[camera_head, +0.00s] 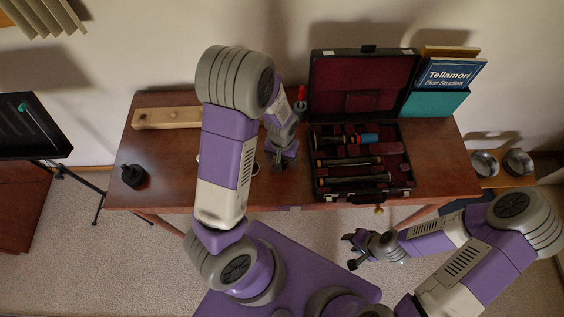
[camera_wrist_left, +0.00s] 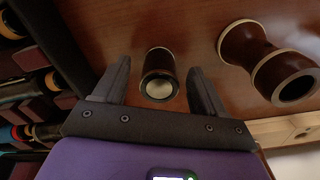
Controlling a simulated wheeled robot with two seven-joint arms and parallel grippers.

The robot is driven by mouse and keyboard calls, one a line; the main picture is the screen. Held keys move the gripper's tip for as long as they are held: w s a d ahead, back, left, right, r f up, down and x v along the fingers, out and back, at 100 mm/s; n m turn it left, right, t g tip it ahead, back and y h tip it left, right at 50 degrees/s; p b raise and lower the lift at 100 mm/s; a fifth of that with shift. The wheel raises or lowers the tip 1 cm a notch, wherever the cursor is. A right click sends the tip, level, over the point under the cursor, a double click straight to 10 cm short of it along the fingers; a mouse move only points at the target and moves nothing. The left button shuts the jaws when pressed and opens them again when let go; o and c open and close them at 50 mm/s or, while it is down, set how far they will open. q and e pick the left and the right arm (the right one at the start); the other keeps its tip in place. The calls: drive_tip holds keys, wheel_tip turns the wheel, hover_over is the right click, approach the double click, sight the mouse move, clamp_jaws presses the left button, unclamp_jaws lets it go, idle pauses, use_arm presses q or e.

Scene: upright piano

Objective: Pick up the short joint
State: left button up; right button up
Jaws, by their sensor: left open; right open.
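A short dark cylinder with a pale ring and a shiny round end (camera_wrist_left: 158,75), apparently the short joint, is on the brown table top in the left wrist view. My left gripper (camera_wrist_left: 155,88) is open, with one finger on each side of it; I cannot tell whether they touch it. In the head view my left gripper (camera_head: 281,160) is low over the table, left of the open case, and the cylinder cannot be made out there. My right gripper (camera_head: 354,249) is open and empty in front of the table.
A larger reddish-brown turned piece with pale rings (camera_wrist_left: 270,65) lies beside the cylinder. The open black case (camera_head: 408,190) holds several dark instrument parts. A tan wooden block (camera_head: 167,118) and a small black object (camera_head: 133,175) are at the table's left.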

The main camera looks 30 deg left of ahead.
use_arm(q)
drive_tip(key=shift+f, duration=0.6)
drive_tip(key=c, duration=1.1)
